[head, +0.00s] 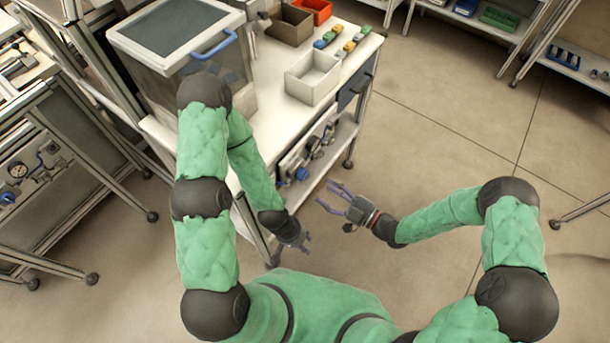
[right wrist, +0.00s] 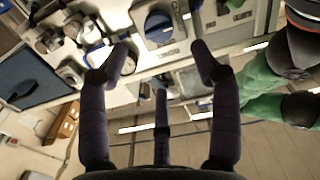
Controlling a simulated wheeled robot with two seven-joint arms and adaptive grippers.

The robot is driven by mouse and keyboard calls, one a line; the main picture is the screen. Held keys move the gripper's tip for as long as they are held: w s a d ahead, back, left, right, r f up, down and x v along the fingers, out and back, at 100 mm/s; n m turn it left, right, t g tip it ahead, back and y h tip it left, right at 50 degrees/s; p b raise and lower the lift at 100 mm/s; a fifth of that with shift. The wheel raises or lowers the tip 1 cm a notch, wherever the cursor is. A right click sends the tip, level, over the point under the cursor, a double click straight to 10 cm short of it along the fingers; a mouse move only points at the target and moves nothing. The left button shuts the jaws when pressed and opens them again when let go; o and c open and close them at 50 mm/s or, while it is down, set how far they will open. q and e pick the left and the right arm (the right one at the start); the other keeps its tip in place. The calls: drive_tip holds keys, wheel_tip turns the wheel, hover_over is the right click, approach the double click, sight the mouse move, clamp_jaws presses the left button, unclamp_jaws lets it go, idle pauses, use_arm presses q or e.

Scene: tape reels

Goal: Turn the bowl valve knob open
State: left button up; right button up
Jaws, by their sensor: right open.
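On the bench's side below the worktop, a blue round knob (head: 302,174) shows among metal valve fittings (head: 316,146) in the head view. In the right wrist view a larger blue round knob (right wrist: 159,27) sits on a grey plate, ahead of the fingers. I cannot tell for sure which is the bowl valve knob. My right gripper (head: 328,196) is open and empty, apart from the bench; its spread fingers also show in the right wrist view (right wrist: 163,65). My left gripper (head: 297,240) hangs low by the bench's near corner; its finger opening is unclear.
The white bench (head: 362,53) carries a grey lidded box (head: 165,30) with a blue handle, an empty pale tray (head: 313,75) and several coloured blocks (head: 340,42). Another bench with a gauge (head: 18,169) stands at left. The floor (head: 450,130) right of the bench is clear.

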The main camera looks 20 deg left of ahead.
sight(305, 177)
drive_tip(key=b+x, duration=0.1)
drive_tip(key=x, duration=0.7)
drive_tip(key=shift+w+a+f, duration=0.1)
drive_tip(key=shift+w+a, duration=0.05)
drive_tip(key=shift+a, duration=0.2)
drive_tip(key=c, duration=1.1)
